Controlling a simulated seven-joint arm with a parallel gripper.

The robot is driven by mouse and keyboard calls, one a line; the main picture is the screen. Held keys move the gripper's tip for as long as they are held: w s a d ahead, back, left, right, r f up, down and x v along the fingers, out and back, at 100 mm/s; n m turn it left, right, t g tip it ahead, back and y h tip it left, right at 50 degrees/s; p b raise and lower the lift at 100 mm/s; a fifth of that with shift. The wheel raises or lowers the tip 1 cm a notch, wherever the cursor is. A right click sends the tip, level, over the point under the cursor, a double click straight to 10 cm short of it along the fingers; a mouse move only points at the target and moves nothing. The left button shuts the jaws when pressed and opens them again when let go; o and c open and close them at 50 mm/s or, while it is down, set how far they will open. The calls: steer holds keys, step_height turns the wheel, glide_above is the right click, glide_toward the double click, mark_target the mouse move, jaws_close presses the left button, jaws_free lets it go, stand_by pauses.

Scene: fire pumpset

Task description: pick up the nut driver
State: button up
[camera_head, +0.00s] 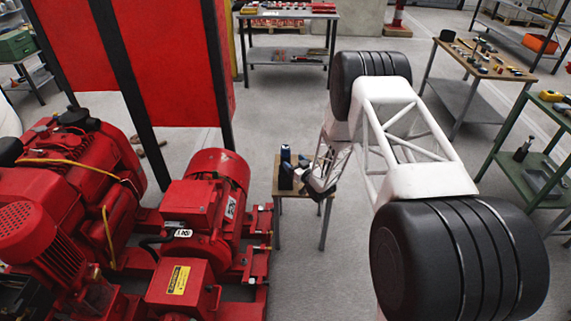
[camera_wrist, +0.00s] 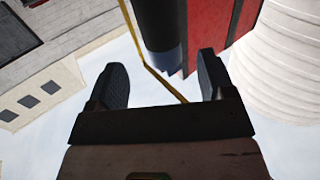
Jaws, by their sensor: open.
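My gripper (camera_head: 309,176) is low over the small wooden-topped table (camera_head: 289,189) in the middle of the head view. A dark blue-black upright cylinder (camera_head: 286,166) stands on this table, just left of my gripper. A dark cylinder (camera_wrist: 158,30) also shows ahead of the fingers in the wrist view, apart from them. I cannot tell whether it is the nut driver. My arm and hand hide part of the table.
A red pump set (camera_head: 205,225) fills the left, close to the small table. A tool-covered workbench (camera_head: 460,95) stands back right, and a green shelf (camera_head: 525,165) stands at the right edge. Another bench (camera_head: 288,57) stands at the back. Grey floor is open behind the small table.

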mark_target(288, 158)
steer(key=shift+w+a, duration=0.35)
steer(key=shift+w, duration=0.1)
steer(key=shift+x, duration=2.65)
steer(key=shift+s+a, duration=0.1)
steer(key=c, duration=1.2)
steer(key=shift+o, duration=0.2)
